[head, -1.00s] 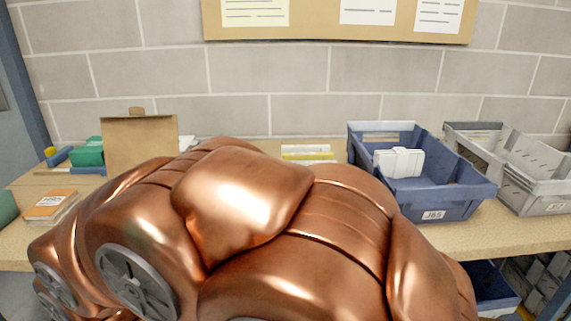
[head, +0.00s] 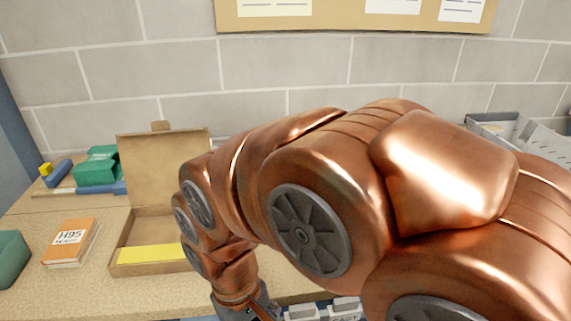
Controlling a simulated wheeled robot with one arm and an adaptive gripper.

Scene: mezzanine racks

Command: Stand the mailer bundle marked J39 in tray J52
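I cannot make out a mailer bundle marked J39 or a tray marked J52. White bundles (head: 322,311) show at the bottom edge, below the bench front; a label there is cut off and unreadable. My arm covers much of the middle and right. The dark grey base of my gripper (head: 248,307) hangs down at the bottom edge, left of these bundles. Its fingers are out of the picture, so I cannot see whether it is open or holds anything.
On the bench (head: 88,209) are an orange book marked H95 (head: 71,243), an open cardboard box (head: 165,165) with a yellow item (head: 152,253), and green items (head: 97,170). A grey tray (head: 493,127) stands far right. The wall is close behind.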

